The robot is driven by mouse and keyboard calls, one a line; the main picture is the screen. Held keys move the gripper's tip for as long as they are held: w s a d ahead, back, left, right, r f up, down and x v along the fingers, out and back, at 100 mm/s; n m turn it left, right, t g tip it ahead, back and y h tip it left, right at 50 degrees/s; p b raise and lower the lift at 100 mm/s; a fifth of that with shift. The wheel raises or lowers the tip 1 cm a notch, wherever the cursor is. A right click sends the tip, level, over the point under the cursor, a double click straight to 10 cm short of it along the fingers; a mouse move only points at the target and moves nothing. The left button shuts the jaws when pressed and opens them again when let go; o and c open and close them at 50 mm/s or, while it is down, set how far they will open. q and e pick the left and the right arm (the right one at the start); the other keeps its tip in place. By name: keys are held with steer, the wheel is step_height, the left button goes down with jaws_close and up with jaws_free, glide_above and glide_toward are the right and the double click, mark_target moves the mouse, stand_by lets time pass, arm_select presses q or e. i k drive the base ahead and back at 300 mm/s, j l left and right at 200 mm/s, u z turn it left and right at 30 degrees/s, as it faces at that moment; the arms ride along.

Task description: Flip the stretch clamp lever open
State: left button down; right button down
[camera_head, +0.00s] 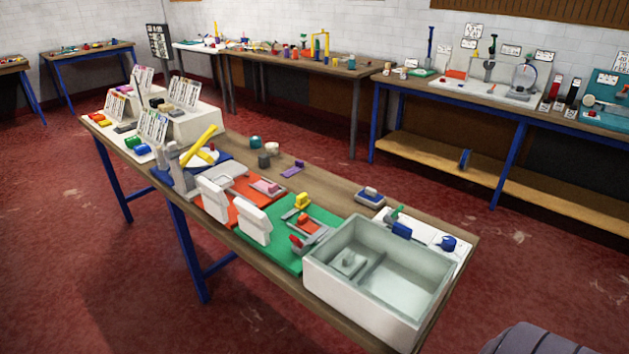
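No label I can read names the stretch clamp, so I cannot tell for sure which fixture it is. A green board (268,243) on the near workbench bears a small grey fixture with a red block (306,224) and a red-ended piece (298,241). A yellow block (302,201) stands behind them. Farther left, a grey stand on a blue base has a long yellow bar (198,146) tilted up to the right. Whether any lever is open or shut is too small to tell. Neither gripper is in view.
The workbench (340,184) runs from back left to front right. A deep grey-white basin (372,312) fills its near right end. White upright blocks (253,225) stand along its front edge. Red floor (130,270) is clear around it. More benches line the walls.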

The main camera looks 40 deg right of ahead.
mark_target(296, 241)
steer(key=i+j+z, duration=0.15)
steer(key=i+z, duration=0.15)
steer(key=z, duration=0.15)
steer(key=i+j+z, duration=0.25)
steer(key=z, duration=0.25)
steer(key=i+j+z, duration=0.2)
steer(key=j+z, duration=0.25)
steer(key=i+j+z, duration=0.15)
steer(key=j+z, duration=0.2)
steer(key=z, duration=0.15)
steer(key=i+j+z, duration=0.1)
steer(key=j+z, duration=0.7)
steer(key=j, duration=0.75)
steer(key=k, duration=0.05)
